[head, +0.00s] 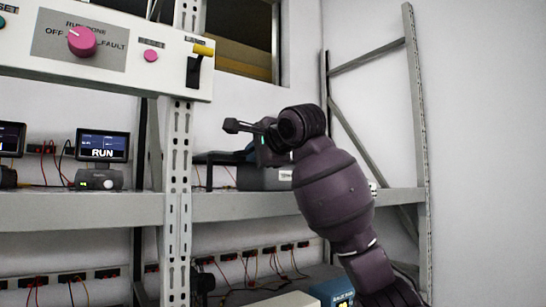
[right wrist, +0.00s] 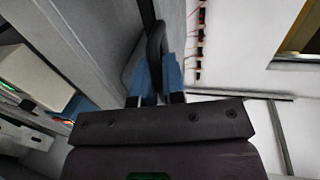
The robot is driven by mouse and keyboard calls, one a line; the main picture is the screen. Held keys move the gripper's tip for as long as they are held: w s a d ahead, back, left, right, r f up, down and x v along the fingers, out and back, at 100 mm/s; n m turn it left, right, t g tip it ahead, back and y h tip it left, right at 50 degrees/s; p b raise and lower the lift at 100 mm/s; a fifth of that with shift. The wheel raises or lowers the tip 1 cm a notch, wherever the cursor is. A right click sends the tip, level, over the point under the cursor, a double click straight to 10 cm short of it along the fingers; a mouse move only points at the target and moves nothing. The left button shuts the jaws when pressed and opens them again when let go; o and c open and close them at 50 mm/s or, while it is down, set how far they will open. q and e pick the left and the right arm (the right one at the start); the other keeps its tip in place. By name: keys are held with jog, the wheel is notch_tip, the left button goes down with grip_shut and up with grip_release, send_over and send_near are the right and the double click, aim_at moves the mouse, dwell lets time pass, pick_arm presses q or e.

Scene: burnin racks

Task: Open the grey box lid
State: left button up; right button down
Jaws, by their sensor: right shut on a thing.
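A grey box (head: 265,179) sits on the shelf in the head view, partly hidden behind my right arm. A dark flat piece (head: 218,157) stands out left of the box at its top; I cannot tell whether it is the lid. My right gripper (right wrist: 158,78) shows blue fingers in the right wrist view. They are shut on a black curved handle (right wrist: 155,42). In the head view the gripper is at the top of the box, and its fingers are mostly hidden. I cannot tell whether the lid is raised. My left gripper is not in view.
The shelf (head: 100,209) carries a small monitor reading RUN (head: 102,146) at the left. A perforated upright (head: 177,190) stands left of the box. A control panel (head: 110,55) with a pink knob hangs above. Sockets and wires line the wall below.

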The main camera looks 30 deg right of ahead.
jog(key=shift+a, duration=0.15)
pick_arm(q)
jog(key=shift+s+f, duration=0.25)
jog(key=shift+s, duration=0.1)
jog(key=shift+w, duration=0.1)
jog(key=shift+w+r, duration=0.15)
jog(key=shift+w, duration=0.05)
pick_arm(e)
jog(key=c, duration=1.2)
grip_release()
jog(key=shift+c, duration=0.2)
jog(key=shift+s, duration=0.1)
pick_arm(q)
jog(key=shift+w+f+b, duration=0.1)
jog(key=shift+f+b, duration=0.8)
jog(key=shift+b, duration=0.15)
pick_arm(e)
jog(key=v, duration=1)
jog(key=shift+s, duration=0.3)
jog(key=shift+r, duration=0.1)
